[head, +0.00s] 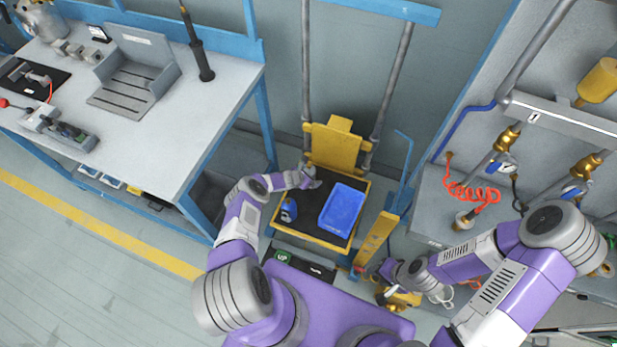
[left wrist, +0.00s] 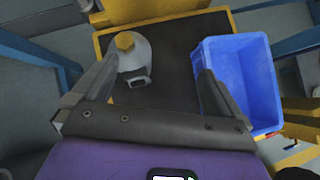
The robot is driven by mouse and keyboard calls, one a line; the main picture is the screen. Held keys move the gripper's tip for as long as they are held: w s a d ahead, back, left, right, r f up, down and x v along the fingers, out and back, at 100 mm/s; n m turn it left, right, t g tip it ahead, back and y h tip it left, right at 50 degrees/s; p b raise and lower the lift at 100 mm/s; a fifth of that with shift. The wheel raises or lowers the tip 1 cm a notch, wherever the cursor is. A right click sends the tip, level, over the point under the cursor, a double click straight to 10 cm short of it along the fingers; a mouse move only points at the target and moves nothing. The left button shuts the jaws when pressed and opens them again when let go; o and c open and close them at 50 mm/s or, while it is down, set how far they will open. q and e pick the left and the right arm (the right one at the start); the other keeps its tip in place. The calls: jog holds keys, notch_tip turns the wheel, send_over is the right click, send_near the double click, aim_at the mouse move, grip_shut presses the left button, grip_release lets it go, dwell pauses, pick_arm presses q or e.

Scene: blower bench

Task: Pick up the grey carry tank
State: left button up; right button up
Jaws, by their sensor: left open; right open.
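The grey carry tank (left wrist: 134,58), with a yellow cap and a small handle, stands on the dark platform of a yellow cart (left wrist: 176,42) in the left wrist view. My left gripper (left wrist: 158,66) is open and empty. The tank shows between its fingers, close to the left finger; I cannot tell whether they touch. In the head view my left gripper (head: 314,181) is over the back left of the platform, and I cannot make out the tank there. My right gripper (head: 362,271) is open, low beside the cart's front right corner.
A blue bin (head: 342,208) stands on the platform, right of the left gripper. A small blue object (head: 288,210) sits at the platform's left. A workbench (head: 150,140) is at left and a panel with pipes and gauges (head: 480,180) at right.

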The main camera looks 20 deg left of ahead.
aim_at(306, 171)
pick_arm(q)
jog(key=a+f+b, duration=0.1)
jog(key=w+a+n+b, duration=0.1)
jog(key=a+f+n+b, duration=0.1)
jog(key=shift+w+a+f+t+y, duration=0.2)
jog(key=shift+w+f+t+y, duration=0.1)
jog(key=shift+f+y, duration=0.1)
jog(key=b+x, duration=0.5)
jog(key=b, duration=0.3)
jog(key=shift+w+a+r, duration=0.1)
jog(key=shift+a, duration=0.05)
jog(key=shift+r, duration=0.1)
jog(key=shift+w, duration=0.1)
grip_shut()
dwell(0.3)
